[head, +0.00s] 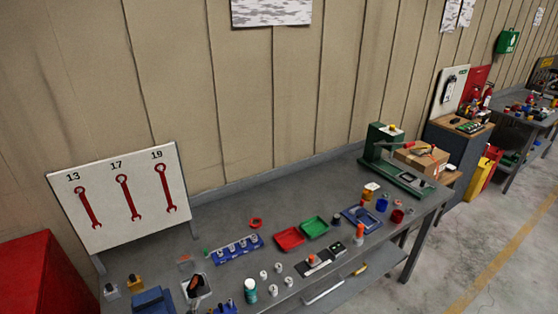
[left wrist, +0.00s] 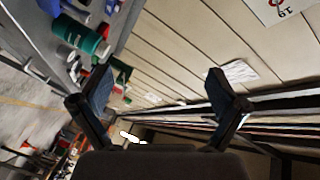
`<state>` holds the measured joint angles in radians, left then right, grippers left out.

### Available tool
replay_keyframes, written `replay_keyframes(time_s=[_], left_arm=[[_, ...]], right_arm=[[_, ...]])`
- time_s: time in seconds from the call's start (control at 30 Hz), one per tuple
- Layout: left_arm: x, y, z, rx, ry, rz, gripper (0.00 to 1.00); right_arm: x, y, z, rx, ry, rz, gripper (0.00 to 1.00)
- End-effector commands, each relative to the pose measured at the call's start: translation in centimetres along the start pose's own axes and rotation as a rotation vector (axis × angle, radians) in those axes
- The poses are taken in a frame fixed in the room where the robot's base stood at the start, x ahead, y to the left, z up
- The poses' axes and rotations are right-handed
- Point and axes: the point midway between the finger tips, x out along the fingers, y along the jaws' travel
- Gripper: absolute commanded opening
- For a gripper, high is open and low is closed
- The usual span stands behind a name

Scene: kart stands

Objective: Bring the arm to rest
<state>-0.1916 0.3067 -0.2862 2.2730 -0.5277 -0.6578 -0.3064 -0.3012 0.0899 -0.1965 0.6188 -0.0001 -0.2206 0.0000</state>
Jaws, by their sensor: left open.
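My left gripper (left wrist: 158,80) shows in the left wrist view with its two dark fingers spread wide apart. Nothing is between them. Beyond the fingers is the panelled wall (left wrist: 170,50), seen tilted. A green cylinder with a white end (left wrist: 85,38) is at the upper left of that view, apart from the fingers. Neither gripper can be made out in the head view, and my right gripper is in neither view.
The grey workbench (head: 232,212) carries a wrench board (head: 120,197), red tray (head: 289,238), green tray (head: 315,227), blue holder (head: 237,250) and green press (head: 378,145). Several small parts crowd its front. A red cabinet (head: 40,275) stands left. The floor (head: 465,235) at right is clear.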

Motion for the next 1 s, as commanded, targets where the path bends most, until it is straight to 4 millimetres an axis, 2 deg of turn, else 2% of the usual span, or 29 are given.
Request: replay_keyframes(time_s=[0.03,0.1,0.2,0.4,0.63,0.8,0.87,1.0], left_arm=[[-1.8,2.3,2.7,-0.127,-0.129,0.089,0.97],[-4.4,5.4,5.7,-0.278,-0.298,0.204,0.97],[-8.3,8.9,8.4,-0.431,-0.487,0.332,0.97],[-15.6,13.7,10.7,-0.624,-0.768,0.523,0.97],[-23.0,16.9,11.5,-0.766,-1.021,0.697,0.97],[-20.9,21.8,14.7,-0.751,-1.029,0.705,0.97],[-20.6,23.6,15.7,-0.748,-1.035,0.710,0.97],[-20.1,28.5,18.6,-0.738,-1.053,0.724,0.97]], right_arm=[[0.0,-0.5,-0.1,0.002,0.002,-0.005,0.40],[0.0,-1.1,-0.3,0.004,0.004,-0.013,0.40],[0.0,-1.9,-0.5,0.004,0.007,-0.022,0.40],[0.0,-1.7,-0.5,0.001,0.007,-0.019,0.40],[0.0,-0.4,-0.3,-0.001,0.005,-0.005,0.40],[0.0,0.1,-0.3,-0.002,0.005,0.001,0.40],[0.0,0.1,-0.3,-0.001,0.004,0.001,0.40],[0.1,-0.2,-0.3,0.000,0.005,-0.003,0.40]])
